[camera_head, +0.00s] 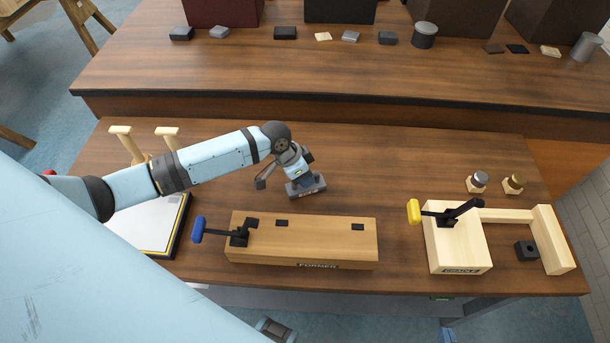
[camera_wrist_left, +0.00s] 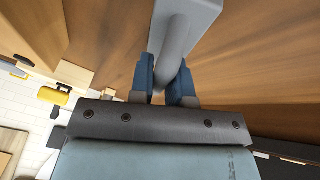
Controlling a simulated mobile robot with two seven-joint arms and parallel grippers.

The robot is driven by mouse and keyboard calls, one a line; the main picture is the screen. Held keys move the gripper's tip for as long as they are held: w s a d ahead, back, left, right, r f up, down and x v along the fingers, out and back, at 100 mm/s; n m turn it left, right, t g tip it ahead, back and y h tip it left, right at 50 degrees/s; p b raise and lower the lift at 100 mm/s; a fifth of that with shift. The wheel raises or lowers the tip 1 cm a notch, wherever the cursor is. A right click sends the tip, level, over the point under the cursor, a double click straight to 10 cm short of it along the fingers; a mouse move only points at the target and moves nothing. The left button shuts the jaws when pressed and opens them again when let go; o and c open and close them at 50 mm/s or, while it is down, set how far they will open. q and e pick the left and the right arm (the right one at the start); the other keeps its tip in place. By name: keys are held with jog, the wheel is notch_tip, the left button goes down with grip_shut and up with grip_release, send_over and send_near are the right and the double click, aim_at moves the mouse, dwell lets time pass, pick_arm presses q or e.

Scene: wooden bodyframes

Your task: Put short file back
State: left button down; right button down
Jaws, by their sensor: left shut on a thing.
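My left gripper (camera_head: 303,180) is above the far middle of the workbench, pointing down. In the left wrist view its blue fingers (camera_wrist_left: 174,88) are shut on a grey rounded handle (camera_wrist_left: 174,50). The handle runs into a light grey block (camera_wrist_left: 190,8). In the head view a grey block with a small label (camera_head: 306,189) is right under the fingers. I cannot tell whether this held piece is the short file, or whether the block touches the bench. No other file can be made out. My right gripper is not seen.
A wooden block marked FORMER (camera_head: 325,252), with a blue-handled clamp (camera_head: 198,229), lies in front. A pale wooden fixture (camera_head: 455,245) with a yellow-handled clamp (camera_head: 413,211) is at right. A black-edged white board (camera_head: 150,235) is at left. Bare bench lies right of the gripper.

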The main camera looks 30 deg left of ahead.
pick_arm(q)
jog(key=shift+f, duration=0.1)
jog(key=c, duration=1.1)
grip_release()
jog(key=v, duration=1.2)
